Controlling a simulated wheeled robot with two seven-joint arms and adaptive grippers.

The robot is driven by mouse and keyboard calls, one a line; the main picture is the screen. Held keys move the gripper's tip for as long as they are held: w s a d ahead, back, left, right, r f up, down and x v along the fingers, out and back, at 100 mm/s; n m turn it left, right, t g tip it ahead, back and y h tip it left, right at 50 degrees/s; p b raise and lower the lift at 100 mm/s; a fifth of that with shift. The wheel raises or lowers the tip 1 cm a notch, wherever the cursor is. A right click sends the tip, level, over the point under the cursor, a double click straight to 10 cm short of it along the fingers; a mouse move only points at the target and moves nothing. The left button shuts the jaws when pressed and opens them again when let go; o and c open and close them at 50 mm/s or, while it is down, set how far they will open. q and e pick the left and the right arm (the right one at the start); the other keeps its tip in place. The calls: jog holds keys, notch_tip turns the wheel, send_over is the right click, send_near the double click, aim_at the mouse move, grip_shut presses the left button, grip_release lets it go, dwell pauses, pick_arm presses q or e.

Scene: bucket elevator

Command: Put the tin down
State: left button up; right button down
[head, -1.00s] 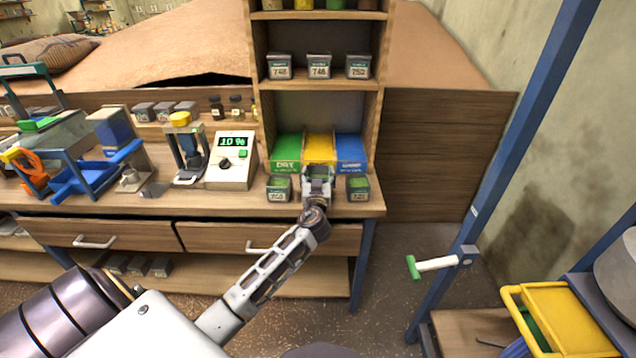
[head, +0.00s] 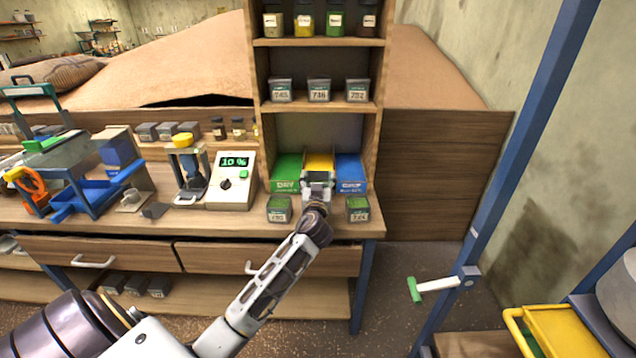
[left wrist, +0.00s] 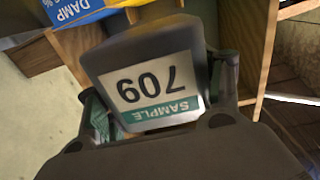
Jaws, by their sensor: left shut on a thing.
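My left gripper (head: 318,182) is in front of the yellow tray (head: 319,161) on the bench. It is shut on a dark grey tin (left wrist: 150,50), whose white and green label reads SAMPLE 709, upside down in the left wrist view. A finger lies along each side of the tin. In the head view the gripper mostly hides the tin. A green DRY tray (head: 286,171) is left of the yellow one and a blue DAMP tray (head: 350,171) right of it; the DAMP sign also shows in the left wrist view (left wrist: 72,10). My right gripper is not in view.
Two green-labelled tins (head: 279,209) (head: 357,209) stand on the bench left and right of my gripper. The shelf (head: 320,106) above holds three tins, with jars higher up. A meter reading 10 % (head: 232,180) stands left of the trays.

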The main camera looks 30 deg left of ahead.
pick_arm(q)
jog(key=shift+w+d+r+h, duration=0.2)
jog(key=shift+d+r+h, duration=0.1)
jog(key=shift+d+r, duration=0.05)
jog(key=shift+d+r+m+t+h, duration=1.2)
jog(key=shift+d+r+m+h, duration=1.95)
jog(key=shift+d, duration=2.75)
jog(key=s+d+f+h, duration=0.1)
jog(key=s+d+f, duration=0.2)
jog(key=s+f, duration=0.3)
jog(key=s+d+f+h, duration=0.1)
jog(key=s+d+f, duration=0.2)
jog(key=f, duration=1)
jog(key=shift+s+d, duration=0.25)
jog(key=shift+s, duration=1.3)
